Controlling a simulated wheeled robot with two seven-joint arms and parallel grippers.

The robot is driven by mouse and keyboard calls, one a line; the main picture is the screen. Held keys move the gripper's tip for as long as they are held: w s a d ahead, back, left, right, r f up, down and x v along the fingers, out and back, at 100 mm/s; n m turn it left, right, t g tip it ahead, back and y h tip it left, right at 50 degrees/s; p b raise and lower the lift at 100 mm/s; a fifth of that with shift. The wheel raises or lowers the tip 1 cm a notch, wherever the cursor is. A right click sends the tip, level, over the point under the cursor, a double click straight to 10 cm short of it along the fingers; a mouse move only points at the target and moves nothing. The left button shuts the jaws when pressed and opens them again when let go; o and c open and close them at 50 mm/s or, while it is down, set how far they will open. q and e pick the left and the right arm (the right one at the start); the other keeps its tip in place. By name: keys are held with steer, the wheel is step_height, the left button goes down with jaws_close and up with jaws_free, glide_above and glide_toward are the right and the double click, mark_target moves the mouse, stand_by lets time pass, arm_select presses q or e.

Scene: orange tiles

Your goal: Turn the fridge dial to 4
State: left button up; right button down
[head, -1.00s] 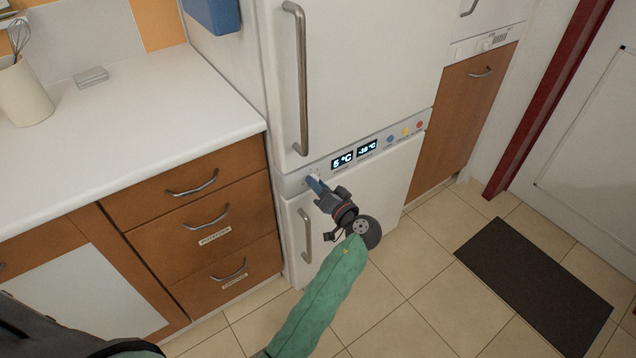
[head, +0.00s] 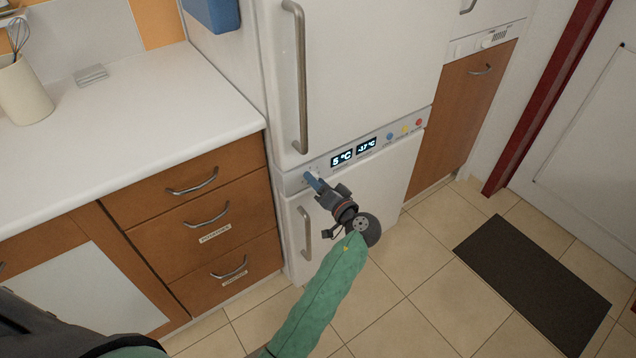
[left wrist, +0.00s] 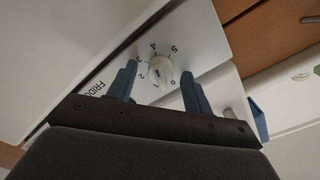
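In the head view my left gripper (head: 313,181) reaches the left end of the fridge's control strip (head: 380,141) and hides the dial. My right gripper is not in view.
The fridge (head: 365,70) has a long upper handle (head: 301,80) and a lower handle (head: 306,235) close to my left gripper. Displays (head: 342,158) read 5 °C and -17 °C. Drawers (head: 195,185) stand at left. The tiled floor is free, with a dark mat (head: 532,280) at right.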

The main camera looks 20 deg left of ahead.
arm_select(q)
steer(key=shift+s, duration=0.1)
steer(key=b+v, duration=0.1)
steer(key=v, duration=0.6)
steer(key=shift+s+d, duration=0.15)
steer(key=shift+d, duration=0.15)
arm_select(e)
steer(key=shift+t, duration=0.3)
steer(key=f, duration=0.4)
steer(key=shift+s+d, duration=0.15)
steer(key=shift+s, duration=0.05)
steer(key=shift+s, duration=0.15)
